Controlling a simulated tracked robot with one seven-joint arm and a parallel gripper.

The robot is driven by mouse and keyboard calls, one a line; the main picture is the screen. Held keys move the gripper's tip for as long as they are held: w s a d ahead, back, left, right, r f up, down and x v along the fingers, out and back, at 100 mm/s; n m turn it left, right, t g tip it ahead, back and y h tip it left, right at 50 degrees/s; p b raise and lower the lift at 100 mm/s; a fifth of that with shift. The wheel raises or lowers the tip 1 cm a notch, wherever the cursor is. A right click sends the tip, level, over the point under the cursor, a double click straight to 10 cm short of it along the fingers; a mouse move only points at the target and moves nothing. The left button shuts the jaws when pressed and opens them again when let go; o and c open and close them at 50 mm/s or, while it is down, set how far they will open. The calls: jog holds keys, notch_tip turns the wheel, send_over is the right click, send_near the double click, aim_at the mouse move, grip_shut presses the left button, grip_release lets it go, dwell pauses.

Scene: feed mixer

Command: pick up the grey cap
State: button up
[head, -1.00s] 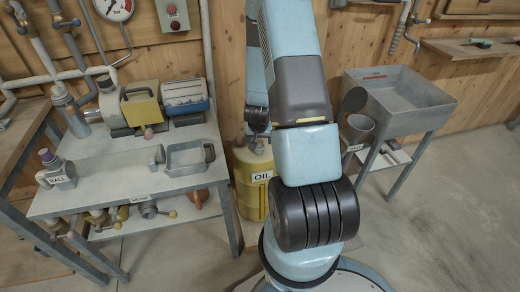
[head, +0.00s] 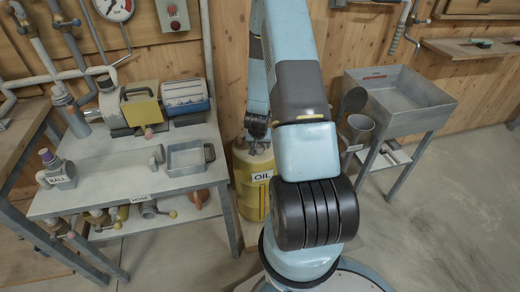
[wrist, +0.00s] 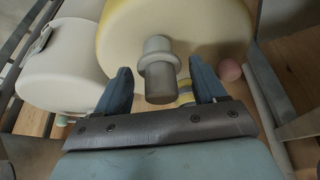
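The grey cap (wrist: 158,72) is a short stepped cylinder standing on the pale top of a yellow drum (wrist: 213,27). My gripper (wrist: 161,68) is open, with one dark blue finger on each side of the cap. A gap shows between each finger and the cap, and nothing is held. In the head view, my gripper (head: 257,128) hangs just above the top of the yellow drum labelled OIL (head: 254,188). The cap is hard to make out there.
A white drum (wrist: 55,70) lies left of the yellow one in the wrist view, and a pink ball (wrist: 229,70) is at right. In the head view, a bench (head: 110,190) with fittings stands left of the drum. A grey sink (head: 400,112) stands at right.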

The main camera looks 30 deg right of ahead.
jog(key=c, duration=1)
jog(key=shift+r, duration=0.1)
